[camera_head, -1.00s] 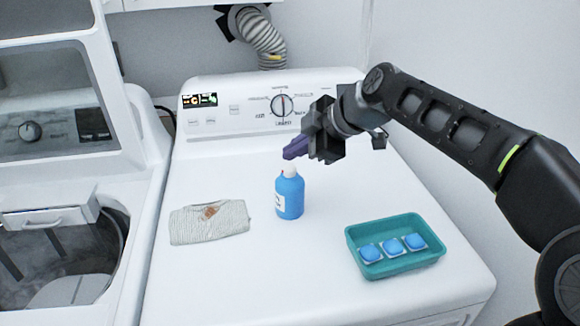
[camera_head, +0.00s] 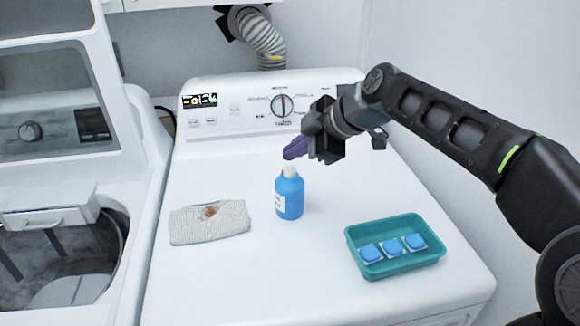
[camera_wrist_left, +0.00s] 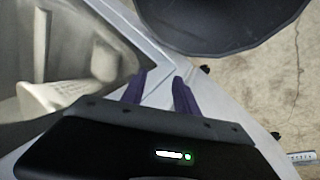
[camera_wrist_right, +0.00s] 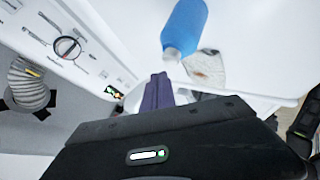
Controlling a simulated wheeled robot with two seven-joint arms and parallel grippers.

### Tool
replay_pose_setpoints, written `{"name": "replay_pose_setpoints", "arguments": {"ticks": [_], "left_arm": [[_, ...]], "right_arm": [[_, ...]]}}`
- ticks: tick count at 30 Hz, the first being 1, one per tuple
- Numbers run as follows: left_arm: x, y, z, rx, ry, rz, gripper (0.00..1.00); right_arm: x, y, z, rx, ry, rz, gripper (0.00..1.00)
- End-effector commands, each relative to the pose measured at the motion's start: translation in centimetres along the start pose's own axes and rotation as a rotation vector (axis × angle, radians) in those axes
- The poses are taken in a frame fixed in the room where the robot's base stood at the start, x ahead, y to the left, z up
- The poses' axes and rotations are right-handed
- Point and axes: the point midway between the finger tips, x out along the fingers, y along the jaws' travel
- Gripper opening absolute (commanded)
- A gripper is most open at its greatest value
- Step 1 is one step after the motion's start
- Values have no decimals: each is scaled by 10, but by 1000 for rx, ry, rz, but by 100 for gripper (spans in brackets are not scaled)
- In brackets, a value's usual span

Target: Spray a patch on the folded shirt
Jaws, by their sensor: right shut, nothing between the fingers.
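The folded grey shirt (camera_head: 225,226) lies flat on the white dryer top with a brown patch (camera_head: 209,212) near its upper edge. The blue spray bottle (camera_head: 290,197) with a white cap stands upright just right of the shirt. My right gripper (camera_head: 286,152) hangs behind and above the bottle, its purple fingers shut and empty. In the right wrist view the bottle (camera_wrist_right: 184,25) and the stained shirt (camera_wrist_right: 207,72) show beyond the closed fingers (camera_wrist_right: 160,78). My left gripper (camera_wrist_left: 160,82) shows only in its own wrist view, fingers apart and empty.
A teal tray (camera_head: 353,249) with several blue-and-white pods stands at the right front of the dryer top. The control panel (camera_head: 243,114) rises at the back. An open washer (camera_head: 60,220) is on the left. The front middle is clear.

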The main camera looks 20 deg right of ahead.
Motion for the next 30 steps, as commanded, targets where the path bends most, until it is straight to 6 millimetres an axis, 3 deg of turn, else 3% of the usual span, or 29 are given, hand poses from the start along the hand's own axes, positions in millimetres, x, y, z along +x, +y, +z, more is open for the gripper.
{"name": "replay_pose_setpoints", "arguments": {"ticks": [30], "left_arm": [[12, -5, 0, 0, 0, 0, 36]], "right_arm": [[6, -5, 4, 0, 0, 0, 0]]}}
